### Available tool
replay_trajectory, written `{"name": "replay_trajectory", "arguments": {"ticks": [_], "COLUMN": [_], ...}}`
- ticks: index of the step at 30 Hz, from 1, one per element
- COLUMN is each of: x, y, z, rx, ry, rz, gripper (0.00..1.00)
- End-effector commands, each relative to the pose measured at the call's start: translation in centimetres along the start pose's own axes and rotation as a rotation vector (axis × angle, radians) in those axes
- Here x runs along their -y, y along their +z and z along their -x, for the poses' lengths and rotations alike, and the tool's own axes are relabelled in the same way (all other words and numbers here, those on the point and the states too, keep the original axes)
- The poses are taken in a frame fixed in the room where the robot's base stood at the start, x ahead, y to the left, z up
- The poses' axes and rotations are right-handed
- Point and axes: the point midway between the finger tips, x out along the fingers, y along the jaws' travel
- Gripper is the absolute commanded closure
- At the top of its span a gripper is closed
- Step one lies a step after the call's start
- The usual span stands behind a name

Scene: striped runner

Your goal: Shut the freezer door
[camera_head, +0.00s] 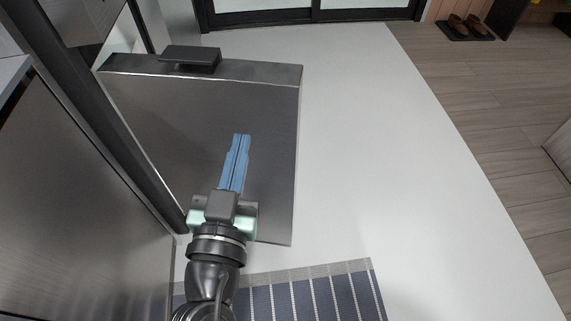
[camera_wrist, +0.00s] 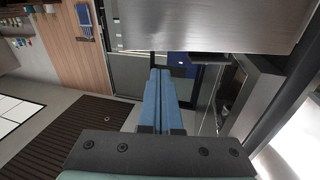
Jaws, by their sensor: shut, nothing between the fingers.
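The freezer door (camera_head: 200,140) is a grey steel panel. It stands swung out from the steel appliance body (camera_head: 90,200) on the left in the head view. A dark handle (camera_head: 190,56) shows at its far edge. My gripper (camera_head: 241,138) has its blue fingers together, with nothing between them. The fingers overlap the panel in the head view, pointing toward the handle side; I cannot tell whether they touch it. In the wrist view the fingers (camera_wrist: 160,72) point ahead, below a steel panel (camera_wrist: 205,22) that is probably the door.
A striped runner (camera_head: 310,292) lies on the pale floor at the bottom of the head view. Open floor (camera_head: 380,150) is to the right of the door. A dark-framed glass door (camera_head: 310,14) and shoes on a mat (camera_head: 466,36) are at the back.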

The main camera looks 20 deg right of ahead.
Motion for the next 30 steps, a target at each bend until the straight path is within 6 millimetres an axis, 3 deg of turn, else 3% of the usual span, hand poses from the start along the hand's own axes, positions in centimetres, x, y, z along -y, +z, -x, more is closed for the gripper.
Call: {"name": "replay_trajectory", "arguments": {"ticks": [1, 3, 8, 12, 16, 30], "x": [-0.7, -1.3, -2.2, -2.5, -2.5, -3.0], "y": [4.3, 7.0, 10.3, 10.9, 10.7, 11.0], "z": [0.9, 1.7, 3.0, 2.9, 1.5, -7.9], "rx": [0.017, 0.029, 0.040, 0.041, 0.039, 0.039], "ry": [0.013, 0.028, 0.048, 0.052, 0.054, 0.054], "rz": [0.019, 0.037, 0.061, 0.066, 0.065, 0.065], "gripper": [1.00, 1.00, 1.00, 1.00, 1.00, 1.00]}}
